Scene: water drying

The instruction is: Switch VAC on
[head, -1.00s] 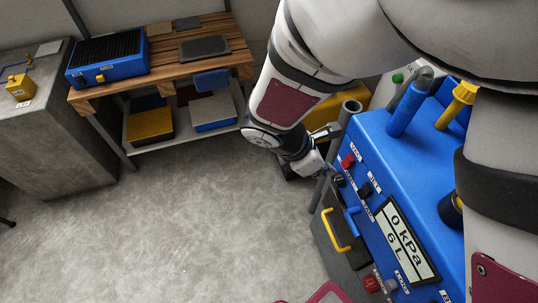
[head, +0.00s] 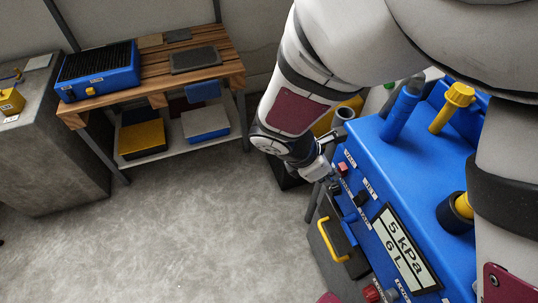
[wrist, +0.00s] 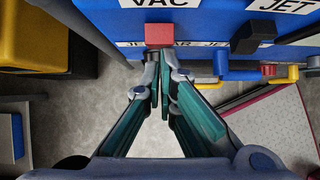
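The blue machine (head: 408,165) stands at the right in the head view. Its VAC label (wrist: 160,3) sits above a red switch (wrist: 159,34) in the wrist view. The red switch also shows in the head view (head: 342,168), small and bright pinkish red. My gripper (wrist: 160,62) is shut with its fingertips together, just below the red switch; whether they touch it I cannot tell. Nothing shows between the fingers. The display (head: 405,250) reads 5 kPa and 6 L.
A black JET knob (wrist: 254,36) sits right of the red switch. A yellow handle (head: 332,240) sticks out low on the machine's front. A wooden bench (head: 160,68) with a blue box (head: 98,75) stands at the back left. The grey floor between is clear.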

